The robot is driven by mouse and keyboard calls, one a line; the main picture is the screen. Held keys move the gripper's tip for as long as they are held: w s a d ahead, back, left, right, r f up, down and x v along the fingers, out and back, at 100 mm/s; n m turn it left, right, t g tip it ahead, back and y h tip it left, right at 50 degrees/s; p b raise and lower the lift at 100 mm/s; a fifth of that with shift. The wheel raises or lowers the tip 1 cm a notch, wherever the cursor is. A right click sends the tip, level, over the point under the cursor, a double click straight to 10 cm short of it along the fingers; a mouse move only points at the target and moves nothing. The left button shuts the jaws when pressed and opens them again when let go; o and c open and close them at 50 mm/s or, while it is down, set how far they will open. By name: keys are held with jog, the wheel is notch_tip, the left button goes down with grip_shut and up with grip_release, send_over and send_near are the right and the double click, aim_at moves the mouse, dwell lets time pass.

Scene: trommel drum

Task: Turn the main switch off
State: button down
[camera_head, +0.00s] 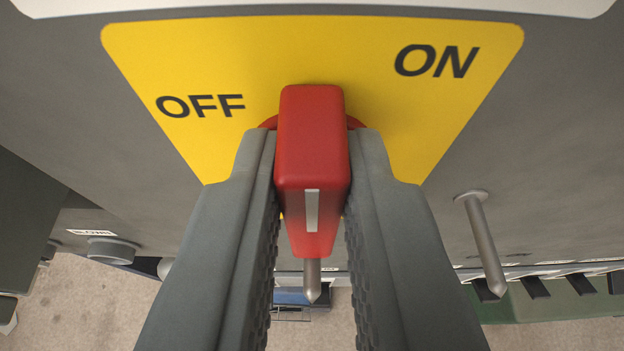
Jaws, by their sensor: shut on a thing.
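The main switch is a red handle (312,150) with a light stripe on its face. It sits in front of a yellow plate (300,50) marked OFF on the left and ON on the right. The handle stands nearly straight in the picture, its stripe end toward the bottom, between the two labels. My gripper (310,150) is shut on the handle, with one grey finger on each side. The fingers hide part of the red round base behind it and the lower part of the plate.
A metal peg (482,245) sticks out of the grey panel (60,100) at the right. Another peg (312,280) shows just below the handle, between my fingers. A round grey knob (111,250) is at the lower left. Pale floor shows at the bottom.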

jog(key=shift+a+f, duration=0.1)
jog(key=shift+w+a+f+n+t+h, duration=0.1)
jog(key=shift+a+f+n+t+h, duration=0.3)
jog(key=shift+n+h, duration=1.3)
jog(key=shift+s+a+f+n+t+h, duration=0.1)
jog(key=shift+a+f+n+t+h, duration=0.4)
jog(key=shift+n, duration=2.25)
jog(key=shift+w+a+f+n+t+h, duration=0.1)
jog(key=shift+a+f+n+t+h, duration=0.3)
jog(key=shift+n+h, duration=1.4)
jog(key=shift+d+r+n+y, duration=0.1)
jog(key=shift+d+n+y, duration=0.1)
jog(key=shift+n+y, duration=0.35)
jog(key=c, duration=1.4)
grip_release()
jog(key=shift+w+d, duration=0.1)
